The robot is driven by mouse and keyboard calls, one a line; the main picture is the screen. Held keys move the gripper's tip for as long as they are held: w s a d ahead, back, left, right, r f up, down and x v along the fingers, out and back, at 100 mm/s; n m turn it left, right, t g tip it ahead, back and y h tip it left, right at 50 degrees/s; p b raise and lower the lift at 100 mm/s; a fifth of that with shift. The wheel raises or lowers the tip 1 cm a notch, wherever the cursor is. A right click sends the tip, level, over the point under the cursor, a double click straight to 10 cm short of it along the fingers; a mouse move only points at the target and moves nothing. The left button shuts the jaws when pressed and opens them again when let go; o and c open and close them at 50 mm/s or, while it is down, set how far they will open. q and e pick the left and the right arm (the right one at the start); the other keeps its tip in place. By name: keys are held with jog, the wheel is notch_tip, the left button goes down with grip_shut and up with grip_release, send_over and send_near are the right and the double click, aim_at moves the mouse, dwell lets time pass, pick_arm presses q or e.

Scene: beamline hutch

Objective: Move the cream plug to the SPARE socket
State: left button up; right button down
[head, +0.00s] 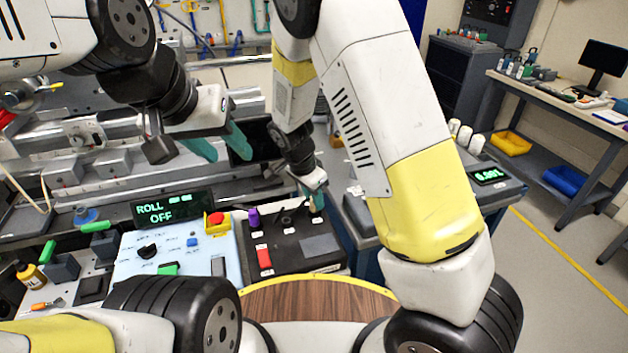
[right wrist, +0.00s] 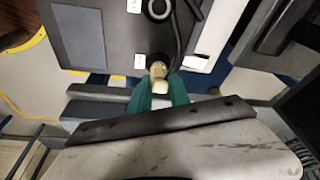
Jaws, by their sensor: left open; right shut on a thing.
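The cream plug (right wrist: 158,72) is between the green fingertips of my right gripper (right wrist: 159,92) in the right wrist view, with a black cable beside it. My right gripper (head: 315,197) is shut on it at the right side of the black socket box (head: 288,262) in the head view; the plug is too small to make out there. A round black fitting (right wrist: 157,9) shows on the box top in the right wrist view. The small white labels are unreadable, so I cannot tell which socket is SPARE. My left gripper (head: 222,150) is open and empty, above the bench.
A purple plug (head: 253,217) and a red switch (head: 264,257) are on the box. Left of it stands a pale blue control panel (head: 207,246) with a red stop button (head: 215,219). A "ROLL OFF" display (head: 172,209) stands behind. My right arm hides part of the right bench.

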jog(key=shift+f, duration=0.1)
jog(key=c, duration=1.1)
grip_release()
jog(key=shift+c, duration=0.2)
jog(key=v, duration=0.7)
jog(key=s+d+r+n+t+y, duration=0.1)
jog(key=s+d+r+n+y, duration=0.1)
jog(key=s+d+r, duration=0.4)
jog(key=s+d+r+n+y, duration=0.2)
jog(key=d+r+n, duration=0.15)
jog(key=r, duration=0.55)
jog(key=s+d+r+n+t, duration=0.3)
jog(key=s+d+r+n, duration=0.2)
jog(key=s, duration=0.5)
jog(key=shift+s+d+r, duration=0.25)
jog(key=shift+d+r, duration=0.25)
jog(key=shift+r, duration=0.25)
